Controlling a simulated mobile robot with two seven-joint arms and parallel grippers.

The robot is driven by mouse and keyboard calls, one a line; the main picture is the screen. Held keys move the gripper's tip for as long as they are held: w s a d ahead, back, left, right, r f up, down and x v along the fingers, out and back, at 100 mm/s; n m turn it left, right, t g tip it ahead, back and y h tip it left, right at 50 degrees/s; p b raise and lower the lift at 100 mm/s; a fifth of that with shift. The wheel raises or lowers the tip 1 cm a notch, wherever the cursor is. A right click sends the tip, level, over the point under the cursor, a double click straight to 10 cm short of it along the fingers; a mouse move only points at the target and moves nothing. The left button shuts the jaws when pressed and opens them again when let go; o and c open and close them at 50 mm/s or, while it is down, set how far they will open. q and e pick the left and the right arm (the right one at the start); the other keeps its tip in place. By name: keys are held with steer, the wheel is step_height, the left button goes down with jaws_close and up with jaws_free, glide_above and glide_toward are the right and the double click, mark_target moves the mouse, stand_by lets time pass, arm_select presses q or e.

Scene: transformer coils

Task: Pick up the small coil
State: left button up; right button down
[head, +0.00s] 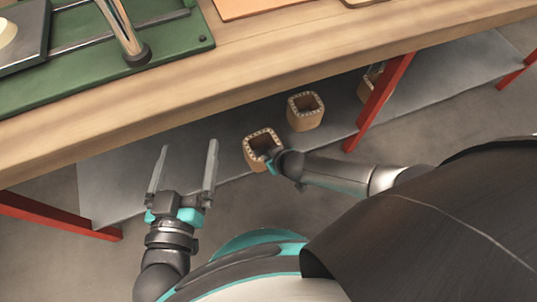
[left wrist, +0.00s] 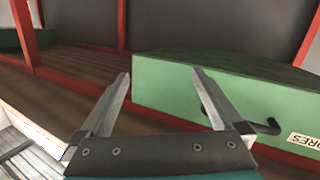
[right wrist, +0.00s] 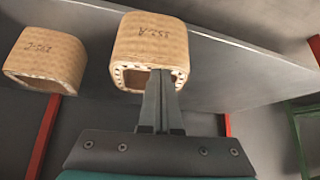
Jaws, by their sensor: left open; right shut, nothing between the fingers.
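Several tan, square, hollow coils stand on the grey lower shelf in the head view. The nearest coil (head: 255,160) is at my right gripper (head: 270,157). A second coil (head: 305,122) stands behind it, and a third (head: 365,90) is partly hidden by a red table leg. In the right wrist view, my shut, empty gripper (right wrist: 162,75) has its fingertips over the open end of one coil (right wrist: 152,38); I cannot tell whether they are inside it. Another coil (right wrist: 48,55) is at left. My left gripper (head: 186,147) is open and empty, left of the coils.
A wooden table top (head: 250,70) with a green board (head: 175,55) runs above the grey shelf (head: 110,185). Red legs (head: 383,98) stand at the shelf. The left wrist view shows a green box (left wrist: 165,85) ahead of the left gripper.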

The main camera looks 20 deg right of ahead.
arm_select(q)
steer(key=shift+w+a+f+g, duration=0.3)
steer(key=shift+f+g, duration=0.1)
steer(key=shift+g, duration=0.1)
arm_select(e)
steer(key=shift+s+d+f, duration=0.2)
steer(key=shift+s, duration=0.35)
steer(key=shift+s+d+f, duration=0.15)
steer(key=shift+s, duration=0.35)
arm_select(q)
steer(key=shift+r+p, duration=0.1)
steer(key=shift+p, duration=0.2)
arm_select(e)
steer(key=shift+r, duration=0.1)
arm_select(q)
steer(key=shift+r+p, duration=0.7)
arm_select(e)
steer(key=shift+w+r, duration=0.15)
steer(key=shift+r, duration=0.6)
arm_select(q)
steer(key=shift+r, duration=0.1)
steer(key=r+p, duration=0.3)
steer(key=shift+a, duration=0.2)
arm_select(e)
steer(key=s+d, duration=0.2)
steer(key=s, duration=0.9)
steer(key=shift+s+d, duration=0.4)
